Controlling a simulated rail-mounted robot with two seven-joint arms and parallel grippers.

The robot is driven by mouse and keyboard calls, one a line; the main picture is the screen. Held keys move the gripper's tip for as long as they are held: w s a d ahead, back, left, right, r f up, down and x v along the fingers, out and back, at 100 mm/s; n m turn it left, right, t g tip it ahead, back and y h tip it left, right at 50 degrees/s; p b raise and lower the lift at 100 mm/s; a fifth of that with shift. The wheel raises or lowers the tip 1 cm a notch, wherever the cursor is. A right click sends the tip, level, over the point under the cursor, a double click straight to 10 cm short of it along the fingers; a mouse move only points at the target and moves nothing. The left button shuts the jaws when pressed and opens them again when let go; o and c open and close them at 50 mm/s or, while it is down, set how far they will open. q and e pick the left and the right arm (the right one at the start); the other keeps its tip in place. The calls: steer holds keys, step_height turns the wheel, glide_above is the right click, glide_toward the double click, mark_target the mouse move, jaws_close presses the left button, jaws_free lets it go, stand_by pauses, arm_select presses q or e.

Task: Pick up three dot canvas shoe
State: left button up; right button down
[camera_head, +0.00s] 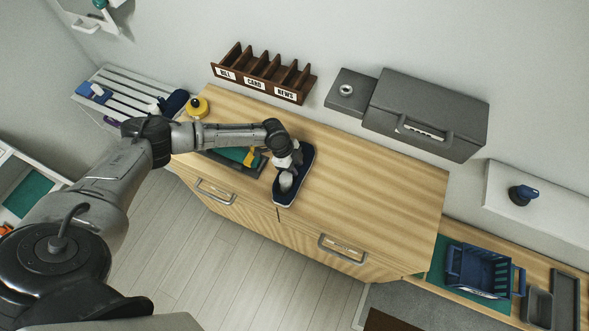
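A long navy piece with a pale rim (304,165) lies at a slant near the front edge of the wooden cabinet top. The gap between the fingers is too small to read. No shoe with three dots can be made out clearly. My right gripper is out of view.
A dark tray with green and yellow things (239,156) lies left of the gripper. A labelled wooden sorter (262,75) and a grey case (427,112) stand along the back. A yellow round object (198,107) is at the left end. The cabinet top (385,185) is clear at right.

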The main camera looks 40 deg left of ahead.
arm_select(q)
jaws_close()
steer(key=shift+r, duration=0.1)
stand_by(0.4)
